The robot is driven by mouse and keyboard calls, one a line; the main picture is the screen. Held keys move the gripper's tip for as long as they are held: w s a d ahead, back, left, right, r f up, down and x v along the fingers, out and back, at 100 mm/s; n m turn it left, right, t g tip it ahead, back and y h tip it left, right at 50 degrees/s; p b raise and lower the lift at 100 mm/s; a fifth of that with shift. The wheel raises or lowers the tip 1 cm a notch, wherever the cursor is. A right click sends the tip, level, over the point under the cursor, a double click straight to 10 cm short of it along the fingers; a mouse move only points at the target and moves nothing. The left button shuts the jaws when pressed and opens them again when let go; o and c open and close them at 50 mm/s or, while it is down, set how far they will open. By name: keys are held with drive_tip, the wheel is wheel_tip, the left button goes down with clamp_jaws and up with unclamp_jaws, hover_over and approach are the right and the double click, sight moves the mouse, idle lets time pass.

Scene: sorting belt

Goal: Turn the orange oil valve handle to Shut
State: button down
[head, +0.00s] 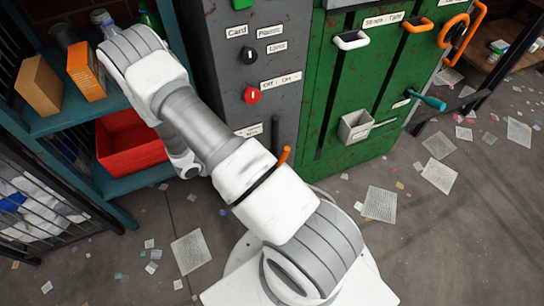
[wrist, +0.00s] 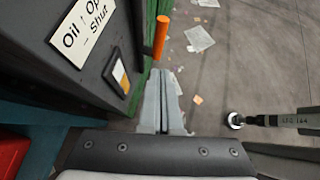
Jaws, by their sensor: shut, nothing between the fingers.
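The orange oil valve handle (wrist: 161,37) is a short round bar at the top centre of the wrist view. In the head view its tip (head: 284,156) shows just past my arm, beside the grey cabinet's lower right. A white label (wrist: 82,27) on the dark panel reads Oil, Open and Shut, with small marks. My gripper (wrist: 163,72) is shut and empty, its fingertips just short of the handle's near end. I cannot tell whether they touch, or which mark the handle points to. My arm hides the gripper and the handle's base in the head view.
The grey cabinet (head: 258,50) bears a red knob (head: 251,95). The green cabinet (head: 340,100) beside it has levers, an orange wheel (head: 456,34) and a teal-handled lever (head: 430,101). A blue shelf with a red bin (head: 130,150) stands left. Papers litter the open floor.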

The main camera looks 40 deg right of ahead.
idle(0.4)
drive_tip(key=b, duration=0.2)
approach(282, 157)
wheel_tip(282, 157, down, 3)
drive_tip(key=d, duration=0.2)
drive_tip(key=d+f+b, duration=0.1)
drive_tip(key=d, duration=0.1)
drive_tip(key=shift+s+d, duration=0.1)
drive_tip(key=shift+s, duration=0.05)
drive_tip(key=shift+d, duration=0.45)
